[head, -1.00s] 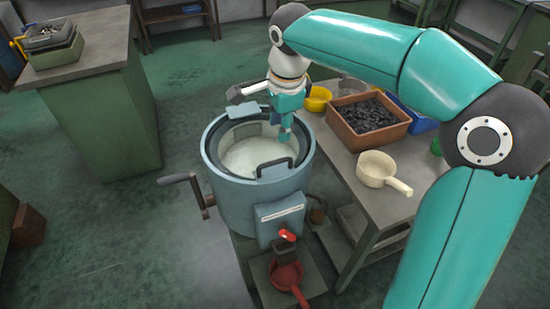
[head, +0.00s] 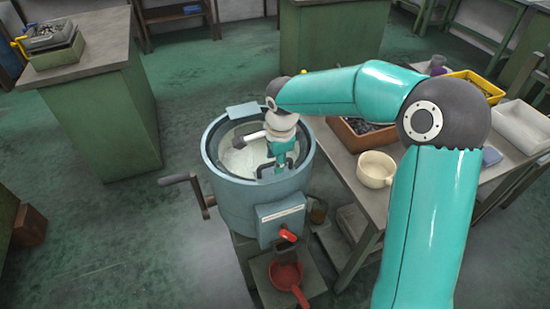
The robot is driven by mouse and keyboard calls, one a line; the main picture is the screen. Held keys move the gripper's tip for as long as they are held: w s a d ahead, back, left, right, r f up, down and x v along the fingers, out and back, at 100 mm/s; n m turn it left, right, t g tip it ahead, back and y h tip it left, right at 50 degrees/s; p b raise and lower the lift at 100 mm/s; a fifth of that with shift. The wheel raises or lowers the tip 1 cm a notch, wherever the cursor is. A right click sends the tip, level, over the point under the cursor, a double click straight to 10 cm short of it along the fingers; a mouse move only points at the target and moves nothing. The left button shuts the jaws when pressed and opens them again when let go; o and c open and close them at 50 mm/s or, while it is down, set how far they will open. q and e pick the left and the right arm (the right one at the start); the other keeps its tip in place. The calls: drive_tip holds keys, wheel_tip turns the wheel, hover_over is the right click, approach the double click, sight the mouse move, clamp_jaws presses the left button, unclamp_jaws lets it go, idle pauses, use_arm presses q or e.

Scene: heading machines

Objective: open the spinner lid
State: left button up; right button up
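The spinner (head: 232,203) is a blue-grey drum with a crank on its left side and a red-handled tap low on its front. Its round lid (head: 231,161) looks clear and lies flat in the drum's top, with a pale plate (head: 242,111) at the back rim. A dark arched handle (head: 262,170) stands at the lid's front edge. My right gripper (head: 281,172) points down over the front right of the lid, at the handle, and partly hides it. I cannot tell whether its fingers touch or grip the handle. My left gripper is not in view.
A grey table (head: 345,166) on the right holds a pale ladle pot (head: 375,169), a brown crate (head: 354,137) partly behind my arm, a yellow tray (head: 474,83) and a white bin (head: 524,126). A red pan (head: 286,274) sits below the tap.

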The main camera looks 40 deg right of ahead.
clamp_jaws()
drive_tip(key=shift+a, duration=0.1)
drive_tip(key=shift+r, duration=0.15)
